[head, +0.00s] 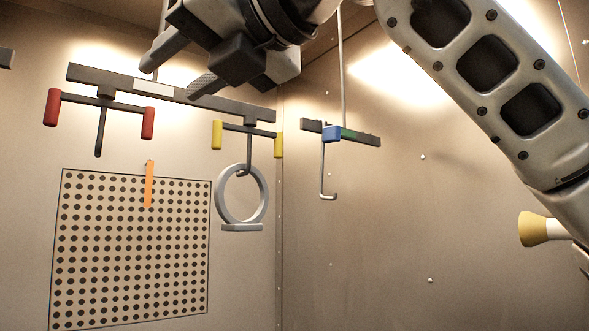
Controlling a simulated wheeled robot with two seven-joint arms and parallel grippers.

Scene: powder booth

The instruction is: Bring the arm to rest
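My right gripper (170,79) comes in at the top of the head view with its arm from the right. Its two dark fingers are apart, with nothing seen between them. They overlap the dark hanging bar (240,104) in the picture; I cannot tell if they touch it. The bar carries a hook with red ends (148,123) at left and a hook with yellow ends (278,145) at right. A grey ring with a flat foot (262,208) hangs from the yellow hook. My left gripper cannot be made out.
A shorter bar (362,138) with a blue block (332,133) and a bare hook hangs at right of centre. A perforated panel (180,290) is on the back wall, with an orange strip (149,185) before it. A yellow-and-white cone (533,229) is at right. The lower middle looks clear.

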